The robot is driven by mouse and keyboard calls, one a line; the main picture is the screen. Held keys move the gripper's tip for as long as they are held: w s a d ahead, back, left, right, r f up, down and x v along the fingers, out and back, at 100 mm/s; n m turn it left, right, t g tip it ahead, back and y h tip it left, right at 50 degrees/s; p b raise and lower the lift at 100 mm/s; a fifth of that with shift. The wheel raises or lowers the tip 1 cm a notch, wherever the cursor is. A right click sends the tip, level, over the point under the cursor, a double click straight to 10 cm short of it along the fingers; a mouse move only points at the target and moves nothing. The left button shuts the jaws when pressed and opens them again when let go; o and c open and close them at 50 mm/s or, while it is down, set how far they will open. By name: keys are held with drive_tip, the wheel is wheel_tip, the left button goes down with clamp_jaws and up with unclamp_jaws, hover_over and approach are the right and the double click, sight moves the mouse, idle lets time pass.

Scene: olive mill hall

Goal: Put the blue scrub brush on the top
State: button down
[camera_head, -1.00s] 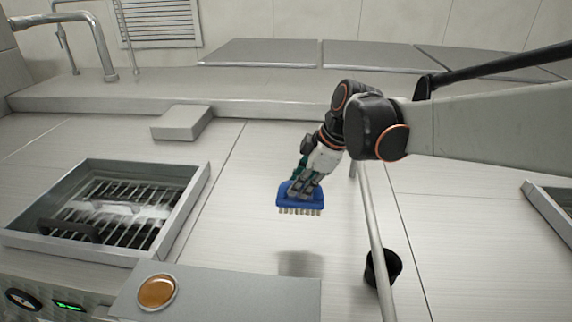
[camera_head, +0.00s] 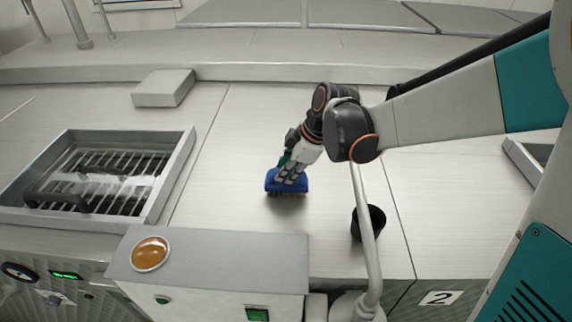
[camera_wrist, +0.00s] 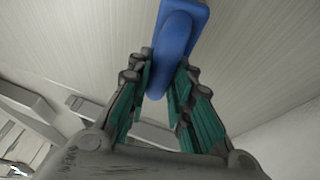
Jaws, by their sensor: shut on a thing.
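The blue scrub brush (camera_head: 287,187) is upright, bristles down, at the middle of the pale metal top (camera_head: 245,125). Its bristles are at or very near the surface, with a dark shadow right under them; I cannot tell for sure if they touch. My gripper (camera_head: 290,174) is shut on the brush's handle from above. In the wrist view the blue handle (camera_wrist: 178,38) lies between the green-padded fingers of my gripper (camera_wrist: 165,82). The bristles are hidden there.
A framed grate (camera_head: 183,170) is set in the top at the left. A grey block (camera_head: 163,88) lies behind it. A control box (camera_head: 215,262) with an amber dome (camera_head: 151,254) stands in front. A black cup (camera_head: 370,222) is to the right, beside a thin post (camera_head: 368,240).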

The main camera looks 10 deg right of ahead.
drive_tip(key=c, duration=1.4)
unclamp_jaws()
drive_tip(key=shift+f, duration=0.1)
drive_tip(key=shift+c, duration=0.2)
drive_tip(key=shift+r, duration=0.2)
drive_tip(key=v, duration=1.2)
drive_tip(key=shift+s+f, duration=0.1)
